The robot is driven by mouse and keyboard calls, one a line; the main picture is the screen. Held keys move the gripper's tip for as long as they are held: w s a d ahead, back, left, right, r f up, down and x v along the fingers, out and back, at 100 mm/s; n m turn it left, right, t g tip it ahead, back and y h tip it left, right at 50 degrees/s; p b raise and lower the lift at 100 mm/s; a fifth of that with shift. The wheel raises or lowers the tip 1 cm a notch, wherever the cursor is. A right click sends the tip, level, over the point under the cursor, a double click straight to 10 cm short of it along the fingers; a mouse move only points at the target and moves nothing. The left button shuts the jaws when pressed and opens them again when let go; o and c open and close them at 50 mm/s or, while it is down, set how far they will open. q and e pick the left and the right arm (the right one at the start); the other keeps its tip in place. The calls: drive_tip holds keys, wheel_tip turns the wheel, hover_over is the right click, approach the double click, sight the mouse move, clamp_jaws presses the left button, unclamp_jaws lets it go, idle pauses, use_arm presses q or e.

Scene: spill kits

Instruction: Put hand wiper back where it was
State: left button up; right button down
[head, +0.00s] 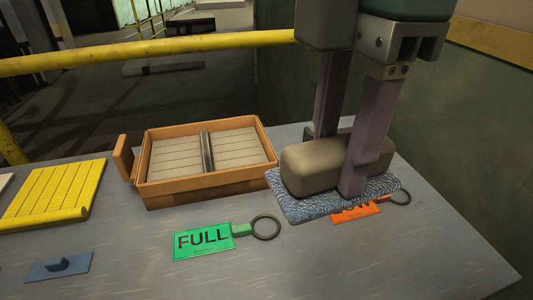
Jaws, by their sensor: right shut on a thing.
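The hand wiper has a thick beige grip block (310,170) on top of a flat blue-grey woven pad (308,208). It is in the right half of the head view, close to the right side of the wooden tray. My right gripper (352,165) comes down from above, with one finger behind the block and one in front, shut on it. The pad hides part of an orange tag (358,213). I cannot tell whether the pad rests on the table or is just above it. My left gripper is out of view.
A wooden tray (195,189) with a dark divider stands on the grey table (330,265). A green FULL tag (203,242) with a ring lies in front. A yellow ribbed pad (55,190) and small blue plate (50,270) lie left. The front right table is clear.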

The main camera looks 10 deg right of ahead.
sight(313, 192)
drive_tip(key=f+n, duration=0.1)
drive_tip(key=n, duration=0.1)
drive_tip(key=s+a+f+n, duration=0.1)
drive_tip(key=n, duration=0.2)
drive_tip(key=a+f+n, duration=0.1)
drive_tip(key=f+n, duration=0.1)
drive_tip(key=shift+s+a+b, duration=0.2)
drive_tip(key=shift+a+b, duration=0.05)
drive_tip(key=shift+b, duration=0.1)
drive_tip(key=shift+n, duration=0.5)
wheel_tip(313, 192, down, 17)
drive_tip(key=b, duration=0.3)
drive_tip(key=shift+s+r, duration=0.1)
drive_tip(key=shift+f+b, duration=0.45)
drive_tip(key=shift+f, duration=1.3)
drive_tip(key=shift+f, duration=0.1)
drive_tip(key=shift+c, duration=2.2)
unclamp_jaws()
